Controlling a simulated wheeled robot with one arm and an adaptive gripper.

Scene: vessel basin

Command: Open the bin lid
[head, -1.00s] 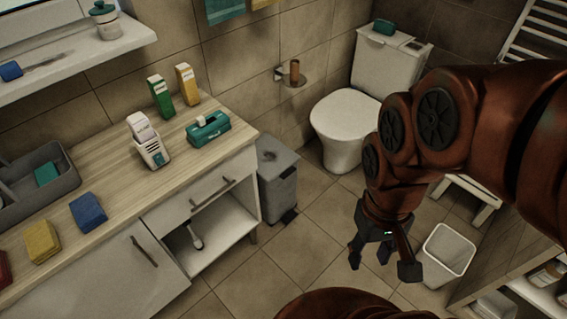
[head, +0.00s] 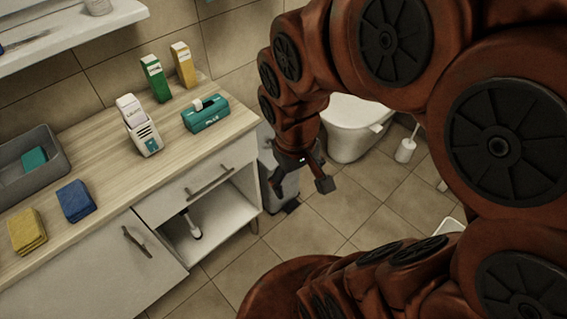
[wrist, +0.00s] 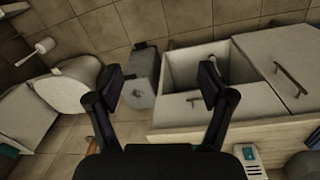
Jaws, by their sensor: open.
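The grey bin (head: 266,184) stands on the floor between the cabinet and the toilet. In the head view my arm and gripper hide most of it, including its lid. The bin also shows in the wrist view (wrist: 146,70), between my fingers and closer to the left one. Its lid (wrist: 139,95) looks shut and has a dark mark on it. A dark pedal (head: 291,206) sticks out at its base. My gripper (head: 301,183) is open and empty, in front of the bin in the head view. I cannot tell how far it is from the lid.
The cabinet (head: 215,228) with an open lower compartment stands close left of the bin. The toilet (head: 352,140) is to the right, with a toilet brush (head: 405,150) beside it. The tiled floor in front is clear.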

